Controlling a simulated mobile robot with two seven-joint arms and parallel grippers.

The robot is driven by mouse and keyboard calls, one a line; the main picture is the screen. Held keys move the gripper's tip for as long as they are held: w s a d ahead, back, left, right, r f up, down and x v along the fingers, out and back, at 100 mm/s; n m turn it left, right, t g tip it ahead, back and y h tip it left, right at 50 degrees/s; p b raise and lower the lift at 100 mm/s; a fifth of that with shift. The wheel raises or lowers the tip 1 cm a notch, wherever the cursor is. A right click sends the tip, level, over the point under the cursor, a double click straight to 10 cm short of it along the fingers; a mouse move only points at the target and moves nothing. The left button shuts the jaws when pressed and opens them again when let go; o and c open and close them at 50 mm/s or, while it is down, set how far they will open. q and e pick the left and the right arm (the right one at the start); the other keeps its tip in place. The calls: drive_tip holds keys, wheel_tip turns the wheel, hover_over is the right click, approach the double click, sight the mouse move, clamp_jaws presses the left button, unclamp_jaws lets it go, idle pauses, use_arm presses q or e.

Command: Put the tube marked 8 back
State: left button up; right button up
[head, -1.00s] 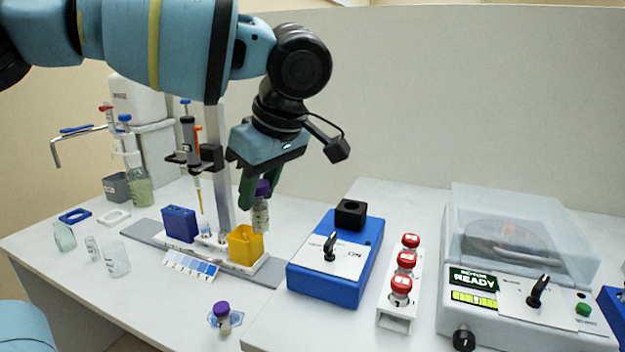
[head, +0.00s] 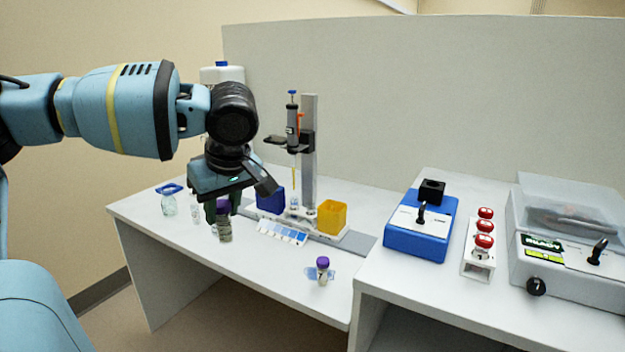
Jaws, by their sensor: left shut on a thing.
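My left gripper (head: 218,208) is shut on a purple-capped tube (head: 224,228) with a pale label. It holds the tube upright, to the left of the blue box on the left bench. The mark on its label is too small to read. A second purple-capped tube (head: 322,272) stands near the front of the bench on a small blue-patterned piece (head: 314,275); its mark looks like a 7. My right gripper does not show.
A pipette stand (head: 309,150) with the blue box (head: 270,199) and a yellow bin (head: 332,217) stands behind. A blue mixer (head: 420,240) and a centrifuge (head: 563,270) are at the right. A glass bottle (head: 168,205) is at the left. The front middle of the bench is mostly clear.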

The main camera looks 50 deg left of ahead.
use_arm(q)
drive_tip(key=w+d+f+m+t+h, duration=0.1)
drive_tip(key=d+f+m, duration=0.3)
drive_tip(key=f, duration=0.4)
drive_tip(key=w+d+f+m+t, duration=0.2)
drive_tip(key=d+f+m, duration=0.1)
drive_tip(key=f, duration=0.5)
drive_tip(key=w+d+m+h, duration=0.1)
drive_tip(key=w+d+m, duration=0.1)
drive_tip(key=d, duration=0.5)
drive_tip(key=w+d+m+t+h, duration=0.1)
drive_tip(key=d+m, duration=0.4)
drive_tip(key=d, duration=0.3)
drive_tip(key=w+d+m+h, duration=0.1)
drive_tip(key=d+m, duration=0.3)
drive_tip(key=d, duration=0.4)
drive_tip(key=shift+w+d+t, duration=0.15)
drive_tip(key=shift+w+t, duration=0.15)
drive_tip(key=shift+w, duration=0.5)
